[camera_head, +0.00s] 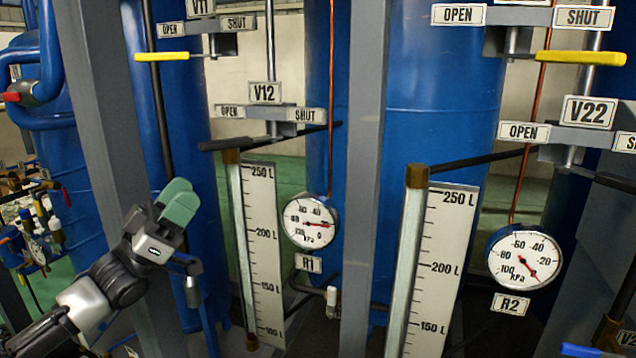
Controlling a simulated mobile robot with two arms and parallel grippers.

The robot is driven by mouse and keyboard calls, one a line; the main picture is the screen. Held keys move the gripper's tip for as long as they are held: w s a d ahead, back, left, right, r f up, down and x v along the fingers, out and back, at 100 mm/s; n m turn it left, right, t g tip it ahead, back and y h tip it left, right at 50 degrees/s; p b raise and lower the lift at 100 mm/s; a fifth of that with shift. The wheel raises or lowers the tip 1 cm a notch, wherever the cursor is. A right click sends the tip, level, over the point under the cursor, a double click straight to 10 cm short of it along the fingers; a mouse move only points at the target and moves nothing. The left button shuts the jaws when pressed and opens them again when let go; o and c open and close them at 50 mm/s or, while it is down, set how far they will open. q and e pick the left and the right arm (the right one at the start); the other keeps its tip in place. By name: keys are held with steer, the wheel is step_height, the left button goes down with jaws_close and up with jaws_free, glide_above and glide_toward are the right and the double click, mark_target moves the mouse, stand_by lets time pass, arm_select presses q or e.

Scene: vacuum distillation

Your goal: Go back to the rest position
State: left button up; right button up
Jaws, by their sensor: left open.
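My left gripper (177,203) is at the lower left, its arm coming in from the bottom left corner. Its two green fingertips point up and to the right, with nothing seen between them. They look slightly apart, one partly behind the other. The gripper is in front of a blue tank (185,110) and left of the left level scale (262,245). It appears clear of the valve handles. My right gripper is not in view.
Yellow handles show at V11 (170,56) and at the top right (580,58). V12 (264,93) has a dark handle. Gauges R1 (310,221) and R2 (524,257) hang beside the scales. Grey posts (363,180) stand in front of the tanks.

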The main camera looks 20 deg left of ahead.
arm_select(q)
steer(key=s+d+f+n+g+y, duration=0.15)
steer(key=d+f+y, duration=0.25)
steer(key=f, duration=0.5)
steer(key=d+f+n+g+y, duration=0.15)
steer(key=d+f+y, duration=0.25)
steer(key=f, duration=0.5)
steer(key=s+d+f+n+g+y, duration=0.1)
steer(key=d+f+n+y, duration=0.3)
steer(key=f, duration=0.5)
steer(key=s+d+f+g+y, duration=0.1)
steer(key=s+f+g+y, duration=0.2)
steer(key=s+f+g, duration=0.65)
steer(key=s+d+f+g+y, duration=0.1)
steer(key=s+f+g+y, duration=0.4)
steer(key=s, duration=0.9)
step_height(320, 180, down, 24)
steer(key=t+h+p, duration=0.1)
steer(key=s+a+f+p, duration=0.1)
steer(key=s+a+f, duration=0.2)
steer(key=s+f, duration=1.3)
steer(key=shift+s+m+g, duration=0.2)
steer(key=shift+m+g, duration=0.1)
steer(key=shift+g, duration=0.15)
